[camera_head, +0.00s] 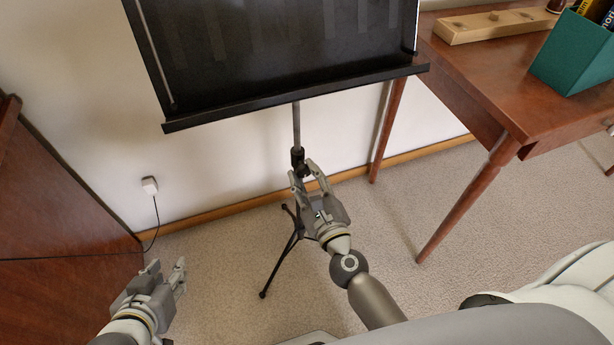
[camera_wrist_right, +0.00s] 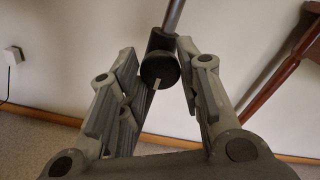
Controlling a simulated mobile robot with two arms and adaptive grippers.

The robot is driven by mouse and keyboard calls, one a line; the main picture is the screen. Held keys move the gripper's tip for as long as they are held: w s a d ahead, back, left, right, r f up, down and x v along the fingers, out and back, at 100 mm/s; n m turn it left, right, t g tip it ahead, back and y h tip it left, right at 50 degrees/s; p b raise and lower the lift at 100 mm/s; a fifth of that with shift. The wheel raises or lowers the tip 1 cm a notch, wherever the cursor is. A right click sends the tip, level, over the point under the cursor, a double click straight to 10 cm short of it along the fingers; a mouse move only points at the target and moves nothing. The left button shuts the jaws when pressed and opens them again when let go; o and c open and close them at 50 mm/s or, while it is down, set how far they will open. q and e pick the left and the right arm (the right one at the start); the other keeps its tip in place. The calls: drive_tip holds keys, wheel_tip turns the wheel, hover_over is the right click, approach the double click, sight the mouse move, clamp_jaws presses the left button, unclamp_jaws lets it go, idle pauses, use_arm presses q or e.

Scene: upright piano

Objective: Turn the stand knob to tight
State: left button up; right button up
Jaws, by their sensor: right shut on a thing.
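The music stand (camera_head: 280,60) has a black desk on a grey pole. Its black knob (camera_head: 297,156) sits on the pole below the desk. In the right wrist view the round knob (camera_wrist_right: 160,69) faces the camera, with a pale line at its lower edge. My right gripper (camera_head: 306,168) is at the knob, and its fingertips (camera_wrist_right: 169,52) are closed in on the knob's two sides. My left gripper (camera_head: 168,268) is low at the left, away from the stand, with its fingers apart and nothing between them.
A wooden desk (camera_head: 480,85) stands at the right with a teal box (camera_head: 575,52) and a wooden block (camera_head: 495,25). Brown wooden furniture (camera_head: 60,220) is at the left. The stand's tripod legs (camera_head: 280,262) rest on carpet. A wall plug (camera_head: 149,185) has a cord.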

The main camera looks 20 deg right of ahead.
drive_tip(key=o, duration=1)
drive_tip(key=shift+o, duration=0.2)
drive_tip(key=shift+s, duration=0.1)
drive_tip(key=s, duration=1.1)
drive_tip(key=shift+s+d, duration=0.2)
drive_tip(key=shift+s, duration=0.2)
